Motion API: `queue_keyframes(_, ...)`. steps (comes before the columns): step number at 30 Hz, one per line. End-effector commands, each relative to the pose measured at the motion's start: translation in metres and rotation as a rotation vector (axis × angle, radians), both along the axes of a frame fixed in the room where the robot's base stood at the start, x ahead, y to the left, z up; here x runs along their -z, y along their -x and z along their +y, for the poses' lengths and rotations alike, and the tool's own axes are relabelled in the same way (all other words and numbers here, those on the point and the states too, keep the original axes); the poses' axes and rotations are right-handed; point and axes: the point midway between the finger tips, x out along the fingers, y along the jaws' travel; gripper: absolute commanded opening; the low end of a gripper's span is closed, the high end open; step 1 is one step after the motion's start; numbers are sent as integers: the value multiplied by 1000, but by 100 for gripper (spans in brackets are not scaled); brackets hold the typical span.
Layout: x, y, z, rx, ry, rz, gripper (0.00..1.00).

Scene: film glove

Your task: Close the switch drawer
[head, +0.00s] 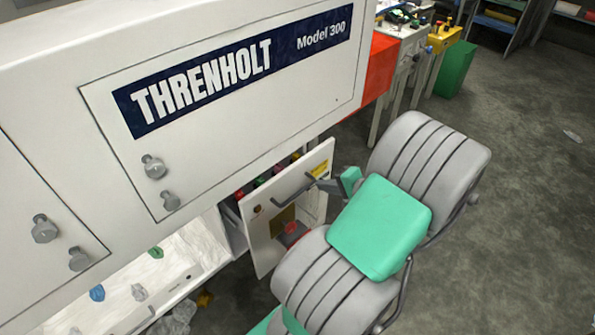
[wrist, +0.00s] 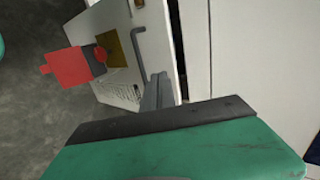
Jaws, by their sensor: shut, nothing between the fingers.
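The switch drawer (head: 262,225) stands out from the white machine, with a gap behind its white front where several coloured parts show. Its front carries a dark bar handle (head: 292,189) and also shows in the wrist view (wrist: 165,28), with the handle (wrist: 139,55) there too. My gripper (head: 318,182) is shut and empty, its fingertips close to the handle end at the right of the drawer front. In the wrist view the shut fingers (wrist: 158,85) overlap the drawer front; whether they touch it I cannot tell.
The white machine (head: 60,90) with the THRENHOLT panel rises at left. An open bay (head: 160,285) with small coloured parts lies below it. A red piece (wrist: 68,66) sticks out from the drawer front. Grey floor (head: 520,220) is free at right; benches stand at the back.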

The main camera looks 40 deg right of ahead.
Motion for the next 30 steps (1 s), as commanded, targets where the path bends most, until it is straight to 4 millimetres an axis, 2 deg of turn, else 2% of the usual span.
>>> queue_keyframes(2, -1, 7, -9, 39, -15, -27, 0)
queue_keyframes(5, 3, 0, -9, 44, -16, -34, 0)
queue_keyframes(18, 50, -79, -5, 36, -15, -30, 0)
queue_keyframes(24, 49, -110, -5, 37, -12, -30, 0)
queue_keyframes(30, 48, -119, -5, 41, -13, -30, 0)
